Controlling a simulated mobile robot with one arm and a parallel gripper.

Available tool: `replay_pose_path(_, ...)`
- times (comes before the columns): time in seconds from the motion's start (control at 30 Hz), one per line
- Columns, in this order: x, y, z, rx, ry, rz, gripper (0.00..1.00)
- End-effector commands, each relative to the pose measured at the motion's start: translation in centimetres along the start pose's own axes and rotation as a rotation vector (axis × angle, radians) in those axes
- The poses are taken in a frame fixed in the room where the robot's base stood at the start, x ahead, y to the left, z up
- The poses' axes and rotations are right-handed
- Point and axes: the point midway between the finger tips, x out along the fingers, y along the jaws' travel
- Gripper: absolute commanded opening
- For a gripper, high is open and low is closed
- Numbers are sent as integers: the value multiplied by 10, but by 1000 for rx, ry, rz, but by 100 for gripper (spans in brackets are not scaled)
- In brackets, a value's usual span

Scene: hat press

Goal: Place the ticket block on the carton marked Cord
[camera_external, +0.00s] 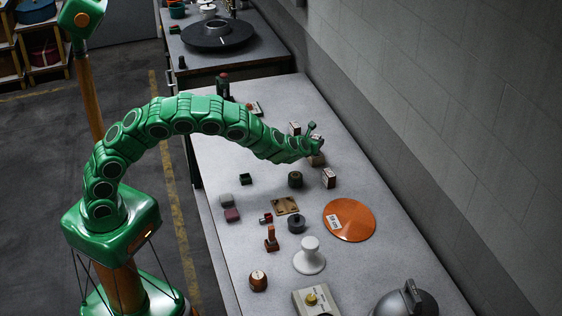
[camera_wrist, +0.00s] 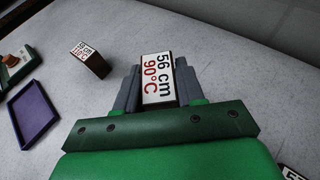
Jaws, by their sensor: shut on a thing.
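My gripper (camera_wrist: 158,90) is shut on a small block (camera_wrist: 158,78) printed "56 cm 90°C", one finger on each side. In the external view my gripper (camera_external: 317,147) is low over the far part of the grey table, with the brownish block (camera_external: 317,160) at its tip. I cannot tell whether the block touches the table. A similar block (camera_wrist: 88,58) with a "58 cm" label stands apart to the left in the wrist view. Another labelled block (camera_external: 328,178) stands nearer in the external view. I cannot read the word Cord on anything.
A purple tray (camera_wrist: 36,112) and a green box (camera_wrist: 15,66) lie left in the wrist view. A wall runs along the right.

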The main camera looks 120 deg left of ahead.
Motion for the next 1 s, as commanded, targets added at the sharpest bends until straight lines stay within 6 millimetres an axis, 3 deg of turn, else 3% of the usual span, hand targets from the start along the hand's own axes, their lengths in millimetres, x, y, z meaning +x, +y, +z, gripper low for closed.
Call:
replay_pose_path(0.43, 4, 0, -7, -2, -1, 0, 7)
replay_pose_path(0.47, 4, 0, -8, -2, -1, 1, 40)
replay_pose_path(0.6, 3, 0, -7, -2, -1, 0, 61)
replay_pose_path(1.0, 1, 0, -5, -2, -2, -1, 64)
